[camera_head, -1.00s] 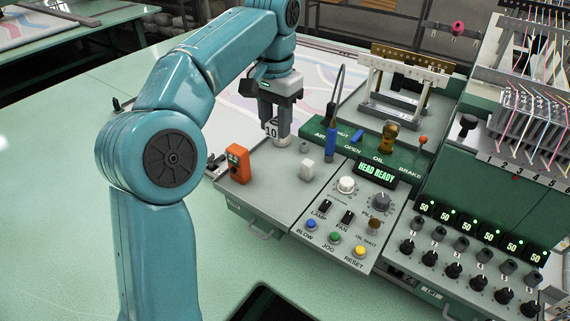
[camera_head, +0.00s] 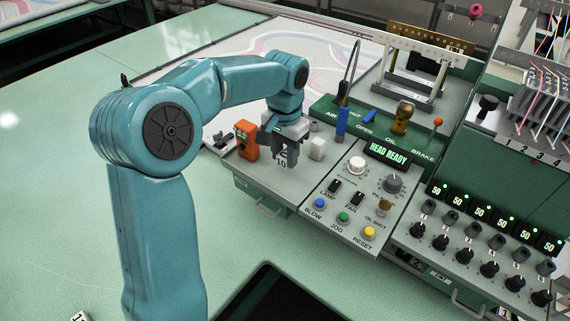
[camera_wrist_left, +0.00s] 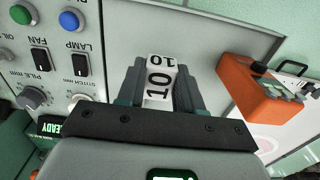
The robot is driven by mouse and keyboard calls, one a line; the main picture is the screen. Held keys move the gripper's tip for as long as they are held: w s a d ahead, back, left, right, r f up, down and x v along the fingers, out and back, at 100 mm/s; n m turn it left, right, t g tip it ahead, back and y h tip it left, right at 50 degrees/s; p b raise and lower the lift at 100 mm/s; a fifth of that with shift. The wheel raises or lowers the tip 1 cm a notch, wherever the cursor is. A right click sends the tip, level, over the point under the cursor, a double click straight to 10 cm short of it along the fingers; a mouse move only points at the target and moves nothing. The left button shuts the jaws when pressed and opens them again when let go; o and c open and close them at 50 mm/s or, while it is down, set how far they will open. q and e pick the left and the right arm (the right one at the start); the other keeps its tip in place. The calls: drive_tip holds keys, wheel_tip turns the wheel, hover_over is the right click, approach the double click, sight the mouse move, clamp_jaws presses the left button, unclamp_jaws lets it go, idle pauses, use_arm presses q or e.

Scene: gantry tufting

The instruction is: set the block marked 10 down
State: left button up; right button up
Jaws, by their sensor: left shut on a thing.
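The block marked 10 (camera_head: 281,159) is a small white block with black numerals. My left gripper (camera_head: 280,166) is shut on it, with one finger on each side, low over the grey panel top near its front edge. In the left wrist view the block (camera_wrist_left: 160,82) shows its numbered faces between the fingers. I cannot tell whether its underside touches the panel. My right gripper is not in view.
Farther right are the LAMP and FAN switches, knobs and coloured buttons (camera_head: 344,216). A dark tray (camera_head: 232,303) lies at the bottom.

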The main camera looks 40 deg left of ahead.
sight(284, 166)
use_arm(q)
wheel_tip(284, 166, down, 4)
drive_tip(key=shift+s+a+r, duration=0.1)
drive_tip(key=shift+s+a, duration=0.05)
drive_tip(key=shift+f, duration=0.2)
drive_tip(key=shift+f, duration=0.15)
drive_tip(key=o, duration=1.1)
